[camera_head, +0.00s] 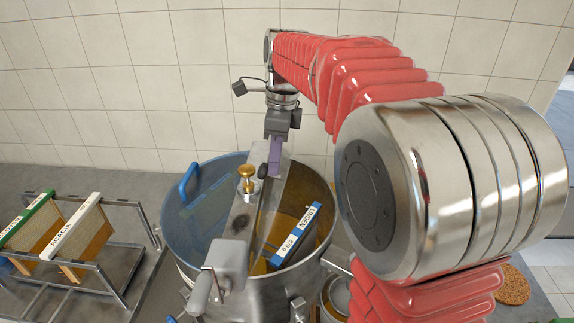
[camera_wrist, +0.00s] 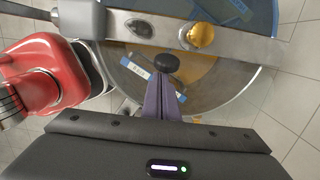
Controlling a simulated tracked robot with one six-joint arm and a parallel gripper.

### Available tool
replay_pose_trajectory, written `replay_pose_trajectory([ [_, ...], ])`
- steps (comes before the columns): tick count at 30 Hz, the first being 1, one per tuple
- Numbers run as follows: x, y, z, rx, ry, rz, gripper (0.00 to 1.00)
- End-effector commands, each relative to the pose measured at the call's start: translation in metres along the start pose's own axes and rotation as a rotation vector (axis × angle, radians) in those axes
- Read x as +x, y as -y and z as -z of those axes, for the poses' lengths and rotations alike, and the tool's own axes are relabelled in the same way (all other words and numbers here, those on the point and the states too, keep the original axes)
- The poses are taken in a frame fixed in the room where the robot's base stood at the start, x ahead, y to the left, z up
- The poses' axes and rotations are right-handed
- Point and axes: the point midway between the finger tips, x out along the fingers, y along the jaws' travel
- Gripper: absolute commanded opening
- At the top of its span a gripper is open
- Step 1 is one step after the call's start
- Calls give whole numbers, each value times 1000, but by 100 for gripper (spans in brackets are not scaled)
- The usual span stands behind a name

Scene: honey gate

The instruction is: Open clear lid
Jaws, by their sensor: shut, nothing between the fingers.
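The steel drum (camera_head: 290,292) stands in the middle of the head view, with a crossbar (camera_head: 240,215) over its top. A bluish clear lid (camera_head: 207,205) with a blue handle (camera_head: 188,183) covers its left half and also shows in the wrist view (camera_wrist: 235,12). I cannot tell whether a clear panel covers the right half. My gripper (camera_head: 274,160), with purple fingers, is shut and empty above the drum. In the wrist view its fingertips (camera_wrist: 166,80) are close to a black knob (camera_wrist: 166,62) beside the crossbar; I cannot tell whether they touch.
A blue-and-white labelled frame (camera_head: 290,241) sits inside the drum's right half. A brass knob (camera_head: 247,178) stands up from the crossbar. A metal rack (camera_head: 120,277) with labelled frames stands at left. A tiled wall (camera_head: 110,110) rises behind.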

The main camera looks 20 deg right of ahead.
Motion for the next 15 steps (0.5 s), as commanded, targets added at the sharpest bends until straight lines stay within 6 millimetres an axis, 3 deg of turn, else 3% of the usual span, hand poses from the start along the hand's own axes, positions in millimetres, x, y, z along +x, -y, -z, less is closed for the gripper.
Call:
replay_pose_trajectory([
  [15,-1,0,-13,0,3,0,0],
])
